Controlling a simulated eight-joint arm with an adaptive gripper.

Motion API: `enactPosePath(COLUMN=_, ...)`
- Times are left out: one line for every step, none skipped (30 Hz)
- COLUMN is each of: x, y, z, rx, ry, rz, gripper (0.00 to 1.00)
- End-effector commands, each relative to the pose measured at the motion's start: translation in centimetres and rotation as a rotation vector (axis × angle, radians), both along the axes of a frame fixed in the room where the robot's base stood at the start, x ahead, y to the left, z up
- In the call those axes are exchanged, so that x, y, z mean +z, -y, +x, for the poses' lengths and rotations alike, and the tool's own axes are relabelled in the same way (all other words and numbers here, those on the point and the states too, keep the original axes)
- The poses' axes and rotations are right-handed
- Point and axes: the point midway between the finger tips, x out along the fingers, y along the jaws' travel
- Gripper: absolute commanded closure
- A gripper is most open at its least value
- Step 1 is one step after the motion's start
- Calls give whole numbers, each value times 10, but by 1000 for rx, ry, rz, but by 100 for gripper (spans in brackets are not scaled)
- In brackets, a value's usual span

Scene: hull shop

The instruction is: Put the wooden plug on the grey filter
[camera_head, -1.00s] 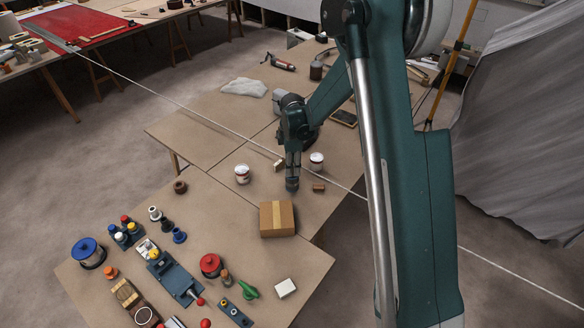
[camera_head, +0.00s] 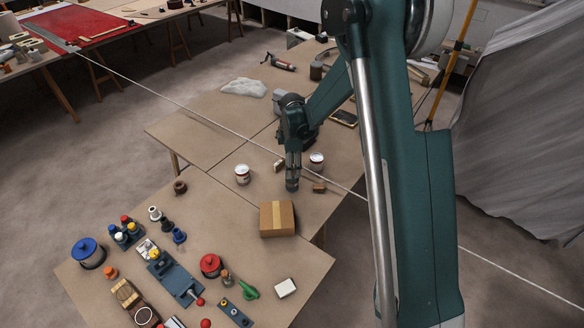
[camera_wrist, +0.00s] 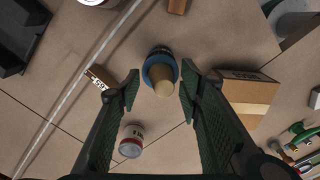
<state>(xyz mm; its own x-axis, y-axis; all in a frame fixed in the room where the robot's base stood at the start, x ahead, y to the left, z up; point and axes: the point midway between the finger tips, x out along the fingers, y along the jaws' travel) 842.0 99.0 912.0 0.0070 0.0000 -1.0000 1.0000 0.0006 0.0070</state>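The wooden plug (camera_wrist: 163,82) is a tan, rounded piece between my fingertips in the wrist view. It appears to sit on the grey filter (camera_wrist: 160,53), a short round piece with a blue-grey rim; exact seating cannot be told from above. In the head view the grey filter (camera_head: 292,185) stands upright on the table, right below my gripper (camera_head: 293,168), and the plug is hidden there. In the wrist view my gripper (camera_wrist: 160,86) is open, with a gap between each fingertip and the plug.
A cardboard box (camera_head: 277,219) is close by. Paint cans (camera_head: 242,174) (camera_head: 316,161), a small labelled block (camera_head: 279,166) and a brown block (camera_head: 319,187) stand around the filter. Tools and parts crowd the front table. A rope (camera_head: 215,119) crosses the scene.

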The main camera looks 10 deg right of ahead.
Motion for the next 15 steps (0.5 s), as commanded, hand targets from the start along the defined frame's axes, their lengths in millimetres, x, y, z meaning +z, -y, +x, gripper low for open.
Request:
enactPosePath(x=4, y=0, z=0, rx=0, ry=0, rz=0, gripper=64)
enactPosePath(x=6, y=0, z=0, rx=0, ry=0, rz=0, gripper=64)
enactPosePath(x=10, y=0, z=0, rx=0, ry=0, rz=0, gripper=64)
enactPosePath(x=13, y=0, z=0, rx=0, ry=0, rz=0, gripper=64)
enactPosePath(x=17, y=0, z=0, rx=0, ry=0, rz=0, gripper=64)
enactPosePath(x=21, y=0, z=0, rx=0, ry=0, rz=0, gripper=64)
enactPosePath(x=25, y=0, z=-1, rx=0, ry=0, rz=0, gripper=64)
enactPosePath(x=29, y=0, z=-1, rx=0, ry=0, rz=0, gripper=64)
enactPosePath(x=35, y=0, z=-1, rx=0, ry=0, rz=0, gripper=64)
enactPosePath(x=39, y=0, z=0, rx=0, ry=0, rz=0, gripper=64)
enactPosePath(x=44, y=0, z=-1, rx=0, ry=0, rz=0, gripper=64)
enactPosePath(x=50, y=0, z=-1, rx=0, ry=0, rz=0, gripper=64)
enactPosePath(x=54, y=0, z=-1, rx=0, ry=0, rz=0, gripper=64)
enactPosePath(x=59, y=0, z=-1, rx=0, ry=0, rz=0, gripper=64)
enactPosePath(x=66, y=0, z=-1, rx=0, ry=0, rz=0, gripper=64)
